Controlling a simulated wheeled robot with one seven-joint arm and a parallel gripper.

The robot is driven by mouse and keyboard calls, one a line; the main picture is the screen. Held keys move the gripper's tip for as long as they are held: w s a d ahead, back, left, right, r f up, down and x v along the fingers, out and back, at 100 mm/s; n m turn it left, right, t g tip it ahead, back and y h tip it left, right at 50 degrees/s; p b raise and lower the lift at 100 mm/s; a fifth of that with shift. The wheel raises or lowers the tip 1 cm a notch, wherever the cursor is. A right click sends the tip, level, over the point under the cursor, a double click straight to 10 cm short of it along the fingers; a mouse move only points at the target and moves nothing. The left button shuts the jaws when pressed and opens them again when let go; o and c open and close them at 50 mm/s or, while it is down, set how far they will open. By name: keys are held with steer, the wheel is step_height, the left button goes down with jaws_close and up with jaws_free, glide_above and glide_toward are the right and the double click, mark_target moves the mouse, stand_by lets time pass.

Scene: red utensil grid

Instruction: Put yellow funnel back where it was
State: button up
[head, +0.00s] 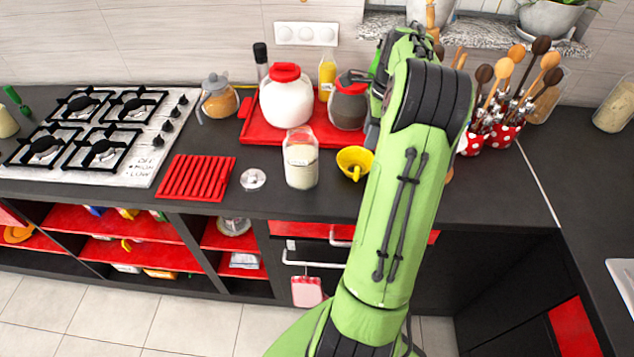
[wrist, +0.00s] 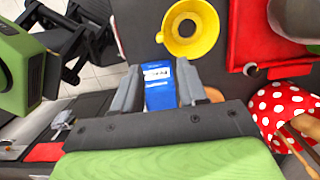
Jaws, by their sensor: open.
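The yellow funnel (head: 355,152) sits on the dark counter just right of a glass jar of white contents. My green arm hides part of the counter beside it. The funnel also shows at the top of the wrist view (wrist: 205,38), with its wide mouth toward the camera. My gripper (wrist: 157,82) is open, its two grey fingers apart and pointing toward the funnel. The funnel is beyond the fingertips and not between them. A blue piece with a white label shows between the fingers; I cannot tell what it is. My gripper is hidden in the head view.
The red utensil grid (head: 197,178) lies at the counter's front, left of a small glass lid (head: 253,179) and the glass jar (head: 300,165). A red tray (head: 262,128) holds jars behind. Red polka-dot pots (head: 503,135) with spoons stand right of my arm. Counter left of the funnel is narrow.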

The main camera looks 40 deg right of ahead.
steer(key=w+a+r+n+h, duration=0.1)
steer(key=w+a+r+n, duration=0.1)
steer(key=a+r+n, duration=0.6)
steer(key=w+a+r+n+h, duration=0.1)
steer(key=a+n, duration=0.2)
steer(key=a, duration=0.9)
steer(key=s+a+f+n+t+y, duration=0.1)
steer(key=s+a+n+t, duration=0.3)
steer(key=s+a+n, duration=0.9)
steer(key=a+n, duration=0.3)
steer(key=a, duration=0.1)
steer(key=shift+s+n, duration=0.3)
steer(key=shift+s, duration=0.05)
